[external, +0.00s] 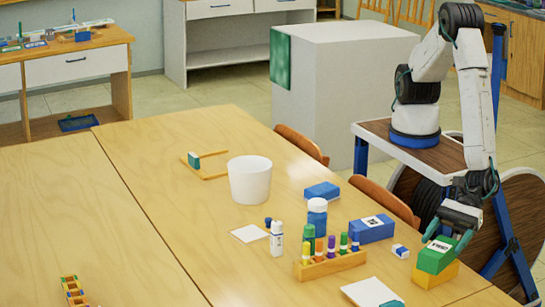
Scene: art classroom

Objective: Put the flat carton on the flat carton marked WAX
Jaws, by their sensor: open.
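A green flat carton (434,259) with a white label on top lies on a yellow flat carton (436,276) near the table's right edge. The label bears dark lettering too small to read surely. The two are stacked roughly in line and touching. My gripper (448,237) is right at the green carton, pointing down, with its teal-tipped fingers apart on either side of its far part. The fingers hide some of the green carton. The yellow carton shows only its lower sides, so any marking on it is hidden.
Left of the stack are a small blue-and-white block (400,251), a blue box with a label (371,229), a wooden rack of coloured tubes (331,265), bottles and a blue carton (322,191). A white bucket (250,180) stands farther back. The table's left side is mostly clear.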

